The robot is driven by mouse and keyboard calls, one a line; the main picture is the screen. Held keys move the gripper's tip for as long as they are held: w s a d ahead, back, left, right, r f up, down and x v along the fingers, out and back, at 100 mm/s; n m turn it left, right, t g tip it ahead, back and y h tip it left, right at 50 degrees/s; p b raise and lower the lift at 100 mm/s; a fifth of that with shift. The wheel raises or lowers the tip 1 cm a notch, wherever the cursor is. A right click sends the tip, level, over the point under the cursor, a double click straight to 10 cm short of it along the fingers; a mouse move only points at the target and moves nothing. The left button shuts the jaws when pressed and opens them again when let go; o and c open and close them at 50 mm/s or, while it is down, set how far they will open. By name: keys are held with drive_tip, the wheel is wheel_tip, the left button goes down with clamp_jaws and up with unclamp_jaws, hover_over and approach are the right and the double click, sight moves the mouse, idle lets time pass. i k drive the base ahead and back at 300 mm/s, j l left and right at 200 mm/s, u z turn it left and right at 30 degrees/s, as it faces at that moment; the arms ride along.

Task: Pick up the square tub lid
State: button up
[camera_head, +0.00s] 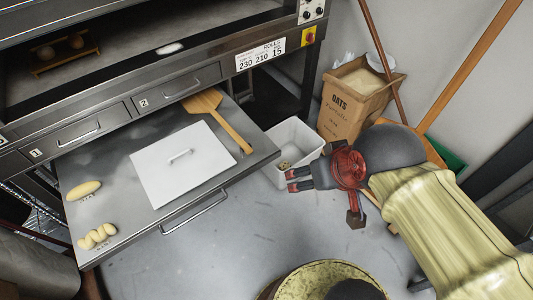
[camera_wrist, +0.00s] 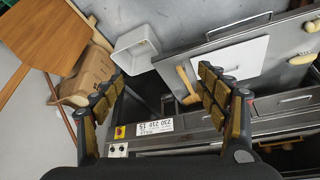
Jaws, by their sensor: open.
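The square tub lid (camera_head: 158,178) is a flat white square with a small bar handle on top. It lies on the grey metal pull-out shelf (camera_head: 118,157) of the oven. In the wrist view the lid (camera_wrist: 240,57) shows at upper right, beyond the fingers. My gripper (camera_head: 289,180) is to the right of the lid, apart from it, near the white tub. In the wrist view my gripper (camera_wrist: 162,90) is open with nothing between its padded fingers.
A white tub (camera_head: 279,140) stands beside the shelf, partly behind my gripper. A wooden peel (camera_head: 221,118) lies next to the lid. Bread pieces (camera_head: 97,236) sit at the shelf's left.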

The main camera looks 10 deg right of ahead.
sight(168, 169)
drive_tip(key=i+j+z, duration=0.1)
drive_tip(key=j, duration=0.3)
drive_tip(key=i+j, duration=0.2)
drive_tip(key=j, duration=0.2)
drive_tip(key=i+j+z, duration=0.15)
drive_tip(key=j, duration=0.25)
drive_tip(key=i+j, duration=0.15)
drive_tip(key=j, duration=0.3)
drive_tip(key=i+j+z, duration=0.15)
drive_tip(key=j, duration=0.25)
